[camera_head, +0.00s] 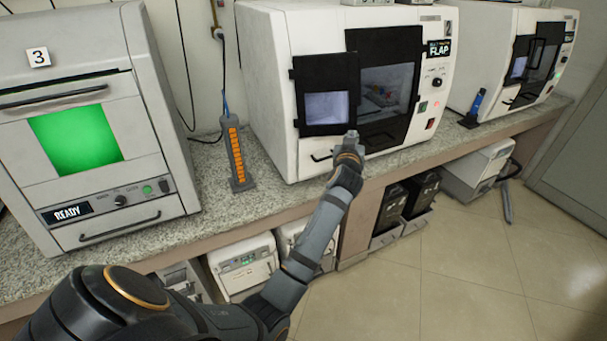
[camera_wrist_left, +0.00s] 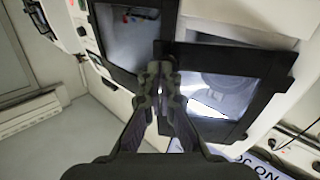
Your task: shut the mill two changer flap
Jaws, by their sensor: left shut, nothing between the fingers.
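Mill two (camera_head: 270,60) is the white machine marked 2, with a display (camera_head: 439,48) on which I can read FLAP. Its changer flap (camera_head: 325,130) is a small black-framed window at the left of the front. The flap stands out from the front and overlaps the edge of the larger black-framed door (camera_head: 385,38). In the left wrist view the flap (camera_wrist_left: 268,98) is on the right and the door (camera_wrist_left: 118,72) at upper left. My left gripper (camera_head: 351,137) is shut and empty at the flap's lower right corner; it also shows in the wrist view (camera_wrist_left: 163,75). I cannot tell whether it touches.
Machine three (camera_head: 85,160), with a green window and READY display, stands at left. An orange-marked stand (camera_head: 236,155) is between the machines. Another mill (camera_head: 490,45) and a blue bottle (camera_head: 477,103) are at right. The granite counter (camera_head: 215,200) runs below; the floor (camera_head: 460,260) is clear.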

